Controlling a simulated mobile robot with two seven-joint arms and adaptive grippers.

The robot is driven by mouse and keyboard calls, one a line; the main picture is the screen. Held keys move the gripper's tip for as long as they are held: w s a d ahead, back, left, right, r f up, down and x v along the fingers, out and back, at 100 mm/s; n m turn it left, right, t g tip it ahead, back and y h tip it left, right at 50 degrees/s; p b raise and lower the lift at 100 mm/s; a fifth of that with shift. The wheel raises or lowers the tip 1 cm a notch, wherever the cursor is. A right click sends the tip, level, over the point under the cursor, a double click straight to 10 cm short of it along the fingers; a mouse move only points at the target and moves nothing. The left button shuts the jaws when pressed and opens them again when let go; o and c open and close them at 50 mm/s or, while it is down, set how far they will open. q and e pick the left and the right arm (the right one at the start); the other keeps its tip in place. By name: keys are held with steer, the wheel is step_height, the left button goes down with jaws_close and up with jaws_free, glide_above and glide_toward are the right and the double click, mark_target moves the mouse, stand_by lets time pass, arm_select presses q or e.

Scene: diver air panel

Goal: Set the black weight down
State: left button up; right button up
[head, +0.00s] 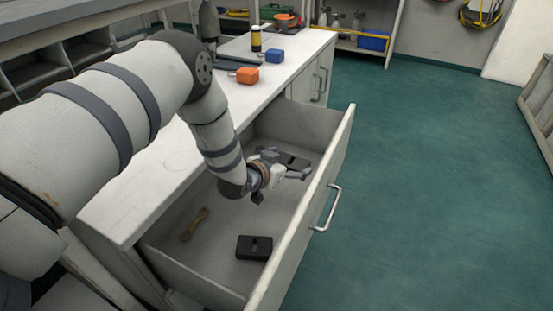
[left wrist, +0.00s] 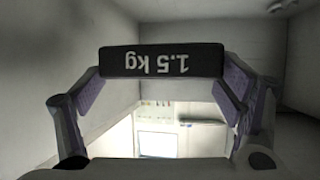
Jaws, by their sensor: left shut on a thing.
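My left gripper (head: 285,168) is inside the open drawer, toward its far end, with its arm reaching in from the left. It is shut on a black weight (head: 296,161). In the left wrist view the black weight (left wrist: 160,62) spans the two fingertips, and its "1.5 kg" label reads upside down. I cannot tell whether the held weight touches the drawer floor. A second black block (head: 254,248), like a weight with a slot, lies on the drawer floor nearer me. My right gripper is not in view.
The open drawer (head: 222,245) has raised walls and a front with a metal handle (head: 326,208). A tan tool (head: 194,224) lies at its left. Green floor right is clear.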

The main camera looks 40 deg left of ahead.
mark_target(287, 193)
arm_select(q)
step_height(287, 193, down, 8)
steer(key=b, duration=0.3)
steer(key=shift+f, duration=0.15)
steer(key=o, duration=1.8)
steer(key=shift+s+f, duration=0.1)
steer(key=shift+f, duration=0.05)
